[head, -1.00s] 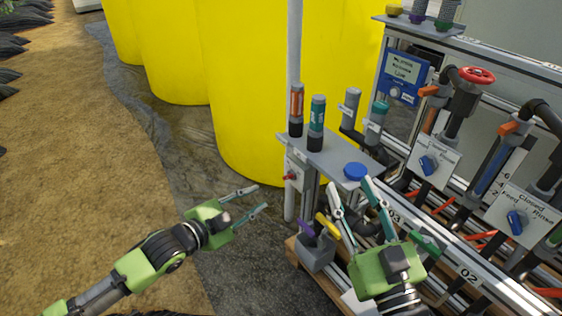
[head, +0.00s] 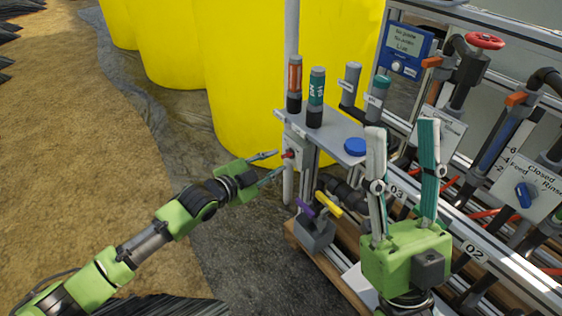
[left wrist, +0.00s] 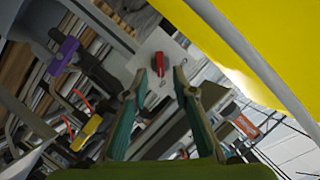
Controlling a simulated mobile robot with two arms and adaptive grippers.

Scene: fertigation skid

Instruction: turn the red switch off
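The red switch (head: 288,154) sits on a light grey plate (head: 297,146) on the side of the skid's post, below the small grey shelf. In the left wrist view the red switch (left wrist: 159,64) shows just beyond and between my fingertips. My left gripper (head: 276,164) is open, with its fingertips close to the switch. I cannot tell whether they touch it. It also shows in the left wrist view (left wrist: 160,80), with nothing between the fingers. My right gripper (head: 402,138) is open and empty, pointing up in front of the skid's rails.
The shelf (head: 335,136) holds an orange-labelled probe (head: 294,85), a green-labelled probe (head: 316,98) and a blue cap (head: 355,146). Purple (head: 304,207) and yellow (head: 328,203) handles are below. Yellow tanks (head: 245,90) stand behind.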

